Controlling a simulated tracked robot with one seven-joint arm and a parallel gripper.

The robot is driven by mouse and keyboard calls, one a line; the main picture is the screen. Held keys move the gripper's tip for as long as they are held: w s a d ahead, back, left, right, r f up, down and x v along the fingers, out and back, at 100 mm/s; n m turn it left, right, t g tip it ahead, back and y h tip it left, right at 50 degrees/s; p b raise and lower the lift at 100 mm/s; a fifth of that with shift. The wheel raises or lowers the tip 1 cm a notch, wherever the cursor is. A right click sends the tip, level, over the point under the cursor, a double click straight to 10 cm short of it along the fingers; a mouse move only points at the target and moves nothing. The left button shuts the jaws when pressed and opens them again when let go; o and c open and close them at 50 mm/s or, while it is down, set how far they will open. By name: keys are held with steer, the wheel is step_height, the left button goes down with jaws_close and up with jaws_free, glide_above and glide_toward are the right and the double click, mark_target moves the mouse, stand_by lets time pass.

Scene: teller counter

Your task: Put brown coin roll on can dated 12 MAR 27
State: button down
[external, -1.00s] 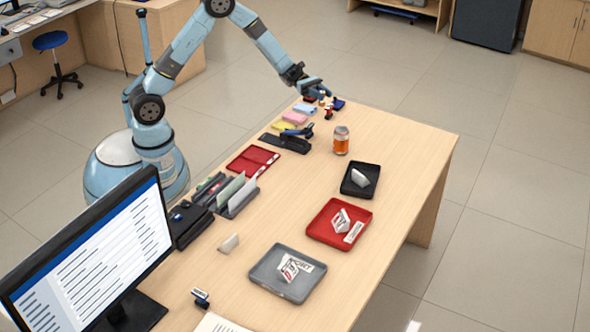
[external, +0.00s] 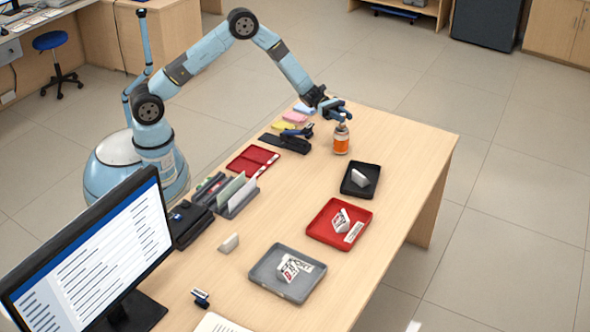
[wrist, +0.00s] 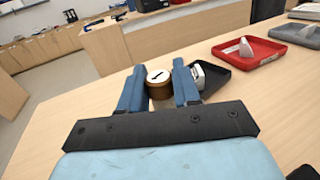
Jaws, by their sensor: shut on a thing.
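My gripper (external: 341,112) is at the far end of the counter, just above an orange can (external: 341,139) that stands upright. In the wrist view my gripper (wrist: 158,80) is shut on the brown coin roll (wrist: 159,91), a short cylinder held upright between the blue fingers. Its pale top has a dark mark. In the external view the roll is small and mostly hidden by the fingers. It is at or just above the can's top; I cannot tell whether they touch. No date is legible on the can.
A black tray (external: 348,187) with a white card is near the can. A red tray (external: 320,232) and a grey tray (external: 262,272) stand closer to the camera. Colored pads (external: 295,117) and a dark stapler-like item (external: 285,143) lie left of the can. The counter's right side is clear.

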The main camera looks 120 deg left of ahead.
steer(key=shift+f, duration=0.35)
steer(key=c, duration=0.8)
jaws_free()
steer(key=v, duration=1.2)
